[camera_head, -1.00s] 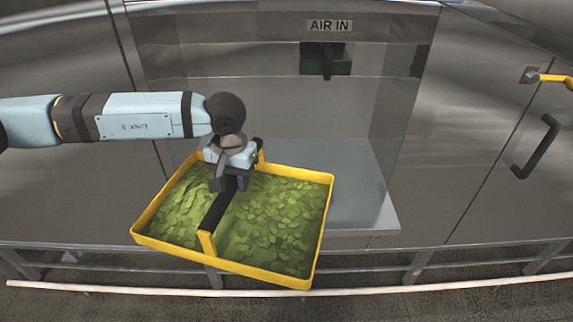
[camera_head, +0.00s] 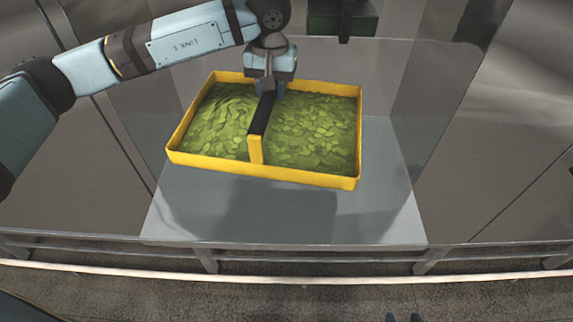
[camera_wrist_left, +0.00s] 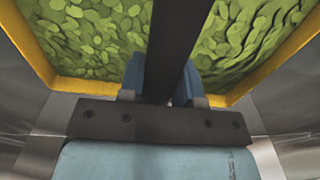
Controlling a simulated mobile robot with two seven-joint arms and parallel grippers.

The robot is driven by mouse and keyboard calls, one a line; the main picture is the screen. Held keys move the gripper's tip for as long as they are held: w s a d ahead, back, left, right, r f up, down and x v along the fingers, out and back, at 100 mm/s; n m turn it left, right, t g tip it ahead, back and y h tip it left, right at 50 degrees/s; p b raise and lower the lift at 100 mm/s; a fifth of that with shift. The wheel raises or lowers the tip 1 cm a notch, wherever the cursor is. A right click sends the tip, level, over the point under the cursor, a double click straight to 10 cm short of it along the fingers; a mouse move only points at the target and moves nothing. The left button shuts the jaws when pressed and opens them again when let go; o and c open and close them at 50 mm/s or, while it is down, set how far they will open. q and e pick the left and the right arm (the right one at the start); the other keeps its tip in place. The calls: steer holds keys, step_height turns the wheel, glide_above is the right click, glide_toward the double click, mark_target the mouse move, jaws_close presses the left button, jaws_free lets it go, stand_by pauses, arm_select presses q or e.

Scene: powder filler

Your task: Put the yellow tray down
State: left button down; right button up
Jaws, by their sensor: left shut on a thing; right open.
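The yellow tray (camera_head: 262,174) is full of green leaf-like pieces and has a dark handle bar (camera_head: 263,113) across its middle. My left gripper (camera_head: 266,88) is shut on this handle near its far end. In the left wrist view the handle (camera_wrist_left: 175,50) runs between the two blue fingers (camera_wrist_left: 160,85). The tray hangs over the grey shelf (camera_head: 375,215), with a shadow on the shelf below it, and looks nearly level. The tips of my right gripper (camera_head: 403,318) just show at the bottom edge, apart and empty.
Clear side panels (camera_head: 440,90) stand left and right of the shelf. A dark green fitting (camera_head: 342,18) hangs at the top, behind the tray. The front of the shelf is bare. A pale rail (camera_head: 300,279) runs low along the front.

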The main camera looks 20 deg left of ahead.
mark_target(284, 122)
step_height(284, 122, down, 5)
steer(key=s+b, duration=0.1)
steer(key=b, duration=0.3)
arm_select(q)
steer(key=shift+n, duration=0.9)
steer(key=w+f, duration=0.1)
steer(key=d+f, duration=0.1)
steer(key=f, duration=0.1)
steer(key=w+f+p, duration=0.1)
steer(key=shift+w+d+f, duration=0.25)
steer(key=shift+w+d, duration=0.1)
step_height(284, 122, down, 16)
steer(key=p, duration=0.2)
steer(key=shift+p, duration=0.35)
arm_select(e)
steer(key=shift+y, duration=0.3)
steer(key=r, duration=0.4)
steer(key=shift+w+a+r, duration=0.2)
arm_select(q)
steer(key=shift+f, duration=0.15)
arm_select(e)
steer(key=shift+f, duration=0.1)
